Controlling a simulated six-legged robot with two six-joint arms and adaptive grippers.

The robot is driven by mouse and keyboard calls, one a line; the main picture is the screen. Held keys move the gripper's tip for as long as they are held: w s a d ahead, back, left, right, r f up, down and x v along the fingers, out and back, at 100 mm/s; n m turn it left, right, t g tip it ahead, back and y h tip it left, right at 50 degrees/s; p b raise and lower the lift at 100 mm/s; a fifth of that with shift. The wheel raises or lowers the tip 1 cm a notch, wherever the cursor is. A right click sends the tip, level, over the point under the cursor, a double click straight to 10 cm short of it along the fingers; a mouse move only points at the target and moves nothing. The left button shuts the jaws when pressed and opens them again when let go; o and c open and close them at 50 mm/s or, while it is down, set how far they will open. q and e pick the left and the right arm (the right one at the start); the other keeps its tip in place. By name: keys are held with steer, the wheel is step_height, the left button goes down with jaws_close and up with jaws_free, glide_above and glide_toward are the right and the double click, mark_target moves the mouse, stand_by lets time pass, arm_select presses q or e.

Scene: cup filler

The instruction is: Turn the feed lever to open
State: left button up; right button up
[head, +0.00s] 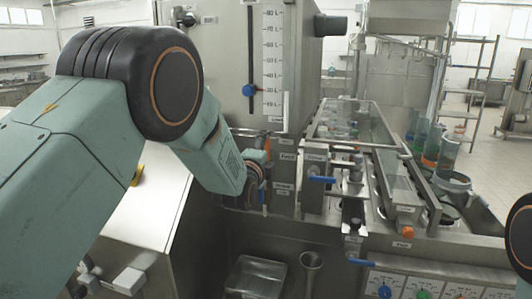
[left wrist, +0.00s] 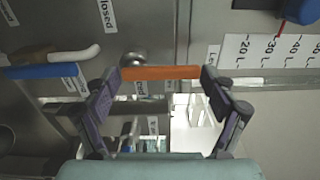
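The feed lever (left wrist: 160,73) is an orange bar on a metal pivot, lying roughly level across the left wrist view. A small orange part of it (head: 273,147) shows in the head view, beside a label that seems to read "Feed". My left gripper (left wrist: 161,82) is open, with one dark finger near each end of the orange bar. I cannot tell whether either finger touches it. In the head view my left wrist hides most of the gripper (head: 262,180). My right gripper is out of view; only a dark joint of my right arm shows at the right edge.
A blue-handled lever (left wrist: 45,72) sits left of the orange one in the wrist view. The tank's level scale (head: 271,65) with a blue marker rises above. Blue levers (head: 322,179) and a glass-covered conveyor (head: 355,122) stand to the right. A clear bin (head: 256,277) is below.

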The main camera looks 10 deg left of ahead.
arm_select(q)
steer(key=shift+o, duration=1.2)
steer(key=shift+r, duration=0.1)
steer(key=shift+a, duration=0.1)
steer(key=s, duration=1.2)
steer(key=shift+a, duration=0.15)
steer(key=shift+w, duration=0.1)
steer(key=w, duration=1.2)
steer(key=shift+d, duration=0.2)
steer(key=shift+s, duration=0.2)
